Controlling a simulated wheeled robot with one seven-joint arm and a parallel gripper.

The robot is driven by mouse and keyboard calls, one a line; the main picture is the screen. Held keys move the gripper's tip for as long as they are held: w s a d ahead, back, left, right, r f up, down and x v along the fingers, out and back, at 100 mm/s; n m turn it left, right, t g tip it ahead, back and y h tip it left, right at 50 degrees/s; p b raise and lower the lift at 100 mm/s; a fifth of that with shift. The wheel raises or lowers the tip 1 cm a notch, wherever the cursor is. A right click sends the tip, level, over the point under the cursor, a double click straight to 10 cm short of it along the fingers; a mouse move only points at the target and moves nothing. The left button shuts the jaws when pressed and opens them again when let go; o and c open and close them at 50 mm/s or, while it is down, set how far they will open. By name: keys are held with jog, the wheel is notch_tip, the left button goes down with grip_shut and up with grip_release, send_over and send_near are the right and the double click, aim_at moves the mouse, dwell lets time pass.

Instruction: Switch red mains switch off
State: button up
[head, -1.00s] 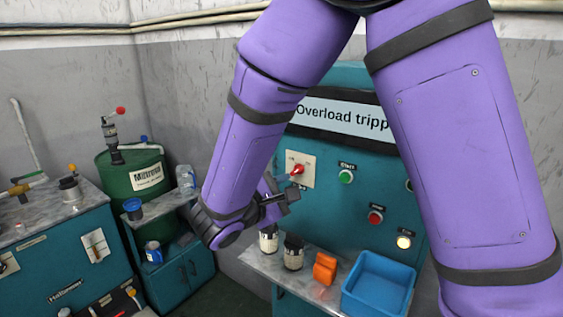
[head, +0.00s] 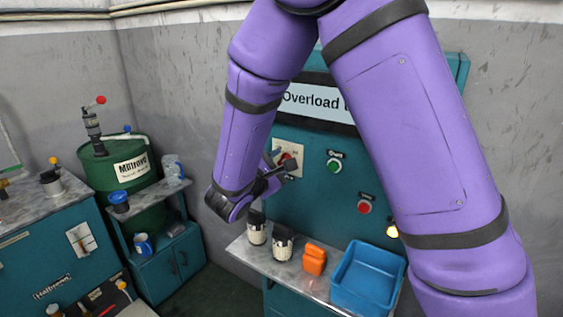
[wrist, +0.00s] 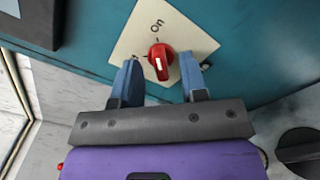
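The red mains switch (wrist: 161,60) is a rotary knob with a white mark, on a cream plate (wrist: 186,28) on the teal panel. In the wrist view the plate reads "On" above the knob, and the white mark points down toward my gripper. My gripper (wrist: 159,64) is open, with one blue finger on each side of the knob. Whether the fingers touch it I cannot tell. In the head view the switch (head: 287,158) is partly hidden by my gripper (head: 282,167).
The panel also has a green button (head: 334,166), a red button (head: 364,207) and a lit yellowish lamp (head: 392,231). Below, a shelf (head: 246,251) holds two dark-topped jars, an orange item (head: 314,260) and a blue bin (head: 368,276). My arm hides part of the panel.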

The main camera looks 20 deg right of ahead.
jog(key=shift+w+d, duration=0.35)
jog(key=shift+d, duration=0.15)
jog(key=c, duration=0.6)
